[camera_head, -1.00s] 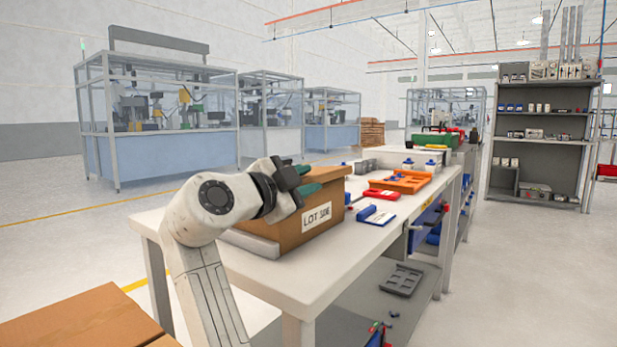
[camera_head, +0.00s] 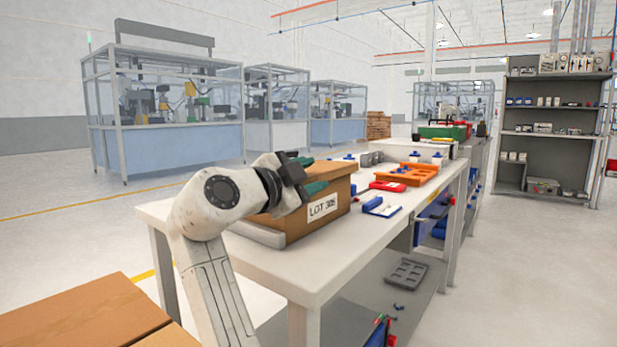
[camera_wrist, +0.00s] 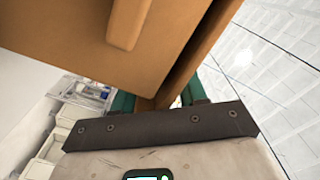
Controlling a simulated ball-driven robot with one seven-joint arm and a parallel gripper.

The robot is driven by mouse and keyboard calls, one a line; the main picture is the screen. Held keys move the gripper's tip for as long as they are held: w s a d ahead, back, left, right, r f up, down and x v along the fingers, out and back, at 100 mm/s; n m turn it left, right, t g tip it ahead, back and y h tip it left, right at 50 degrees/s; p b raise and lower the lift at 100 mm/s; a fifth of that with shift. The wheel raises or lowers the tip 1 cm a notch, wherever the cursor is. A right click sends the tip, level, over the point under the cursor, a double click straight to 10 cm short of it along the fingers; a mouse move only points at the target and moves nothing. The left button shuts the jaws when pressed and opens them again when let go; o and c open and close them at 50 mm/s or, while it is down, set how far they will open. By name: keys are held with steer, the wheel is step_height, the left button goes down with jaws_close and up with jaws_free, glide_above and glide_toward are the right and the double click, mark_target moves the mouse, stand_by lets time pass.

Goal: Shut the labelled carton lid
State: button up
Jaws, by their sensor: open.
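A brown cardboard carton (camera_head: 312,216) stands on the white workbench, with a white label (camera_head: 322,207) reading roughly "LOT 306" on its near side. My gripper (camera_head: 318,178) is over the carton's top, its green fingers open and close to the upper edge. My arm and gripper hide much of the top, so the lid's angle is unclear. In the wrist view my gripper (camera_wrist: 158,97) has its green fingers apart, with a cardboard edge showing between them. A broad brown cardboard panel (camera_wrist: 70,40) fills the upper left there; I cannot tell whether the fingers touch it.
The white workbench (camera_head: 340,262) also bears an orange tray (camera_head: 405,174), a red item (camera_head: 388,186) and a blue-and-white item (camera_head: 380,207) right of the carton. Brown boxes (camera_head: 90,318) are at the lower left. A grey shelf (camera_head: 555,130) stands back right; floor is clear at right.

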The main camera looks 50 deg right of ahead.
steer(key=a+p, duration=0.2)
steer(key=a, duration=0.8)
steer(key=shift+s+a, duration=0.15)
steer(key=shift+a, duration=0.25)
